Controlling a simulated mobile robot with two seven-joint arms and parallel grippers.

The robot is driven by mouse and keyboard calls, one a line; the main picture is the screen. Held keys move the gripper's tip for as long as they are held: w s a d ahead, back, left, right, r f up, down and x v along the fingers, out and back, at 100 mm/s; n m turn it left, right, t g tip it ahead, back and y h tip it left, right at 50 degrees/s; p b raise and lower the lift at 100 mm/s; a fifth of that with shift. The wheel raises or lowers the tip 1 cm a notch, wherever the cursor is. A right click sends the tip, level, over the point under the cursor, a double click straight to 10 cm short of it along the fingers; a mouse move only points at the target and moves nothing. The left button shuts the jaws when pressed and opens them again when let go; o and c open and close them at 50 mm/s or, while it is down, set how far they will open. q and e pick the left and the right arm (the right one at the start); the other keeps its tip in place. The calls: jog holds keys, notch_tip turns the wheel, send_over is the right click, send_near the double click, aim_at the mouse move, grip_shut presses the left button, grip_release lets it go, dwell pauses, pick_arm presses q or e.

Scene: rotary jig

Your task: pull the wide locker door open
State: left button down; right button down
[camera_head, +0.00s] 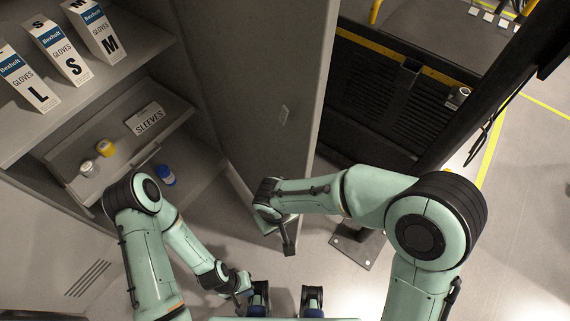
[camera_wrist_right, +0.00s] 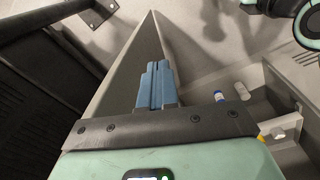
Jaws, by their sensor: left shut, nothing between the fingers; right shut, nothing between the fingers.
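The wide locker door (camera_head: 275,105) is a tall grey panel, standing swung well open from the grey locker (camera_head: 150,45) on the left in the head view. In the right wrist view, the door (camera_wrist_right: 125,75) narrows to a corner at the top. My right gripper (camera_wrist_right: 155,70) has its blue fingers together, empty, in front of the door's face there. I cannot tell whether they touch it. In the head view its fingers are hidden by my right wrist near the door's lower end. My left gripper (camera_head: 241,294) is shut and empty, low in front of the locker, apart from the door.
Glove boxes (camera_head: 60,50) stand on the locker's upper shelf. A sleeves box (camera_head: 146,119), a yellow-capped jar (camera_head: 105,147) and a blue bottle (camera_head: 166,175) are lower down. A black slatted unit (camera_head: 375,95) stands right of the door. Floor at far right is clear.

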jog(key=w+a+r+t+h, duration=0.2)
jog(key=r+t, duration=0.5)
jog(key=r, duration=1.4)
send_near(289, 167)
jog(key=a+x, duration=0.1)
jog(key=x, duration=0.3)
jog(key=shift+w+d+f+p, duration=0.25)
jog(key=shift+d+p, duration=0.05)
jog(key=shift+d, duration=0.35)
